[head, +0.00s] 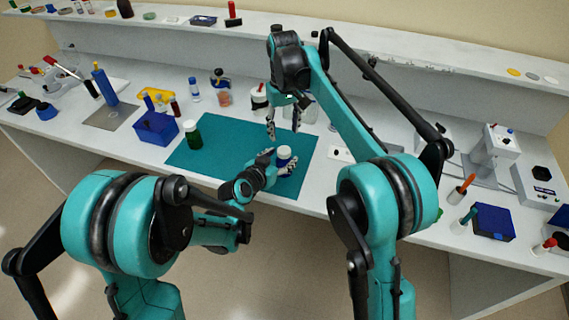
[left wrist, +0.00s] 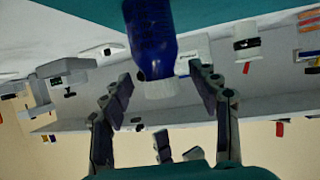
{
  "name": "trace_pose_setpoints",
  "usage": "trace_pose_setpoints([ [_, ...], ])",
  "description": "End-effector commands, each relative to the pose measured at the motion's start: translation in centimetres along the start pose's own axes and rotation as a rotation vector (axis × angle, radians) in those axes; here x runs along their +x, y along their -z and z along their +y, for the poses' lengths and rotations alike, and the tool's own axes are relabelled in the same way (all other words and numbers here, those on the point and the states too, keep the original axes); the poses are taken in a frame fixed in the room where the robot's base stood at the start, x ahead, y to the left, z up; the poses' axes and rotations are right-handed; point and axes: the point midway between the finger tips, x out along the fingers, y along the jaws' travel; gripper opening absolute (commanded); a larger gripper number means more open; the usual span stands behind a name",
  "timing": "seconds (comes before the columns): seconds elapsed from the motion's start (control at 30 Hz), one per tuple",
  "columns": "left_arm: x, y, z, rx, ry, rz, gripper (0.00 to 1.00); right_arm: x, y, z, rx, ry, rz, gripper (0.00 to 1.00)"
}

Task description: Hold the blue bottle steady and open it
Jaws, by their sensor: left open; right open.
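The blue bottle (head: 284,162) with a white cap (head: 284,151) stands upright on the teal mat (head: 222,168), near its right part. My left gripper (head: 280,163) is low at the bottle, with its open fingers on either side. In the left wrist view, which looks upside down, the blue bottle (left wrist: 150,35) and its white cap (left wrist: 161,88) show between the spread fingers of the left gripper (left wrist: 163,88); a gap shows on each side. My right gripper (head: 284,122) points down, open and empty, just behind and above the bottle.
A dark green bottle (head: 193,137) stands at the mat's left. A blue bin (head: 155,128) sits left of the mat. Jars, including a white-capped one (head: 259,97), stand behind it. The mat between the green bottle and my left gripper is clear.

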Motion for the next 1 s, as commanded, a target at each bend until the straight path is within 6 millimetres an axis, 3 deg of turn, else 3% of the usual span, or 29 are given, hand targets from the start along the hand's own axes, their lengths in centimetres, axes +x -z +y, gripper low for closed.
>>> trace_pose_setpoints([
  [0.2,2.3,0.0,0.0,0.000,0.000,0.000,0.61,0.0,0.0,0.0,0.000,0.000,0.000,0.53],
  [0.5,2.6,0.0,0.0,-0.001,0.000,-0.001,0.61,0.0,0.0,0.0,0.000,0.000,0.001,0.53],
  [0.53,2.6,0.0,0.0,-0.001,0.000,-0.001,0.58,0.0,0.0,0.0,0.000,0.000,0.001,0.53],
  [0.7,2.6,0.0,0.0,-0.001,0.000,-0.001,0.13,0.0,0.0,0.0,0.001,0.000,0.001,0.53],
  [0.77,2.6,0.0,0.0,-0.001,0.000,-0.001,0.00,0.0,0.0,0.0,0.001,0.000,0.001,0.53],
  [1.0,2.6,0.0,0.0,0.000,-0.001,-0.002,0.00,0.0,0.0,0.0,0.003,0.000,0.001,0.53],
])
